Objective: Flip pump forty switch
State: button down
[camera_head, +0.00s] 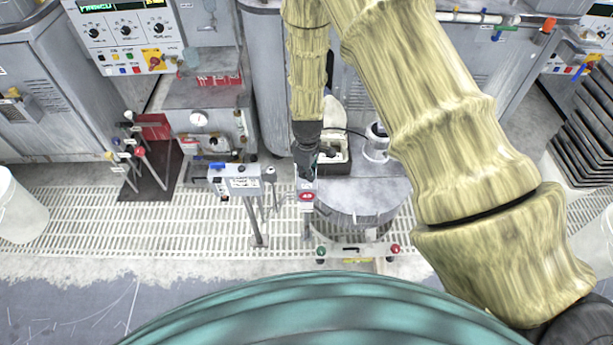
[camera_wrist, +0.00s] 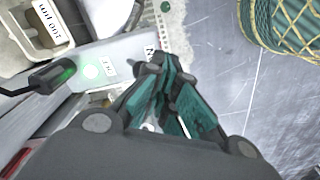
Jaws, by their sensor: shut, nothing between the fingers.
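My gripper (camera_head: 305,172) is shut and empty. It points down beside the round grey drum (camera_head: 361,200), right above a small box with a red round face (camera_head: 306,196). In the wrist view the closed teal-padded fingers (camera_wrist: 165,92) reach over a light grey panel (camera_wrist: 120,48). I cannot read a pump forty label, and the fingers hide part of the panel. I cannot tell whether they touch a switch.
A post-mounted control box (camera_head: 240,185) stands left of my gripper. A black stand with red-knobbed levers (camera_head: 142,155) is farther left. A white bin (camera_head: 16,208) is at the left edge, and stacked dark trays (camera_head: 585,130) are at the right. Grated floor (camera_head: 190,225) lies open in front.

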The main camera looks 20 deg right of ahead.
jog(key=shift+f+b, duration=0.3)
jog(key=shift+f, duration=0.25)
dwell(0.7)
jog(key=shift+r, duration=0.1)
notch_tip(320, 180, up, 7)
jog(key=p, duration=0.4)
jog(key=shift+p, duration=0.35)
dwell(0.3)
dwell(0.4)
jog(key=s+d+f+m, duration=0.2)
jog(key=s+f, duration=0.2)
jog(key=s, duration=0.4)
jog(key=s+d+f+m, duration=0.1)
jog(key=s+f+m, duration=0.1)
jog(key=s+f, duration=0.45)
jog(key=s+r+m, duration=0.1)
jog(key=s+m, duration=0.4)
jog(key=s, duration=1.6)
jog(key=shift+s+r, duration=0.25)
jog(key=shift+s, duration=0.15)
